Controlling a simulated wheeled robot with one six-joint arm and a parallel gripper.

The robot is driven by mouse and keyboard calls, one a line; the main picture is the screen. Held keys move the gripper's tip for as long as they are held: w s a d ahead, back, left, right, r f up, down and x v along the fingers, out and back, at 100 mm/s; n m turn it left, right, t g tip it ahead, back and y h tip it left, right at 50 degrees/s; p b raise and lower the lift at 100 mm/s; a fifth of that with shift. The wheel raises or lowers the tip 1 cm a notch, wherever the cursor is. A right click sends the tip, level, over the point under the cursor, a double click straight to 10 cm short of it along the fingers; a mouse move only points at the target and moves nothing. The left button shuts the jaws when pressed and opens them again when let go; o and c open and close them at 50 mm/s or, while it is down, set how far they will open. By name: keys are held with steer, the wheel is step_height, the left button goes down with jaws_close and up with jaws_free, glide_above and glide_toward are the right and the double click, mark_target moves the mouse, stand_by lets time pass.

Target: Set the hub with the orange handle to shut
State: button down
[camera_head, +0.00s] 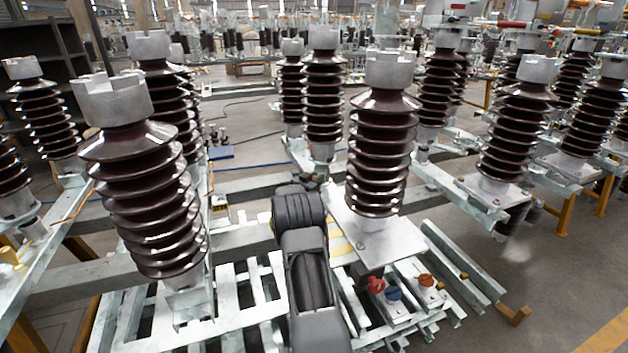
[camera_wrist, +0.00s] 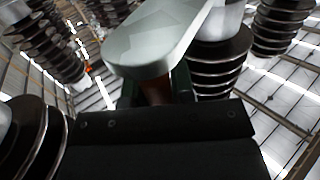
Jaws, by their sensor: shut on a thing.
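In the head view a red knob (camera_head: 375,285), a blue knob (camera_head: 393,293) and an orange-red knob (camera_head: 426,281) sit on small pale bases at the lower right, apart from my arm. The orange-red one is rightmost. My gripper (camera_wrist: 157,95) shows in the wrist view, its dark green fingers shut on a brownish stem (camera_wrist: 156,89) under a pale grey plate with a rounded end (camera_wrist: 150,42). The stem is shaded and partly hidden by the dark gripper body. In the head view my arm hides most of the gripper, and I cannot tell which part is held.
Brown ribbed insulators stand close on both sides, one at left (camera_head: 150,205) and one at right (camera_head: 381,150). A pale slatted frame (camera_head: 240,300) lies below my arm. Grey floor (camera_head: 540,270) is clear at the right.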

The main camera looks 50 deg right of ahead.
steer(key=shift+w+a, duration=0.4)
steer(key=shift+w, duration=0.25)
steer(key=c, duration=1)
jaws_free()
steer(key=a, duration=0.4)
steer(key=s+a, duration=0.1)
steer(key=a, duration=0.8)
steer(key=shift+s+a+b, duration=0.35)
steer(key=shift+a, duration=0.05)
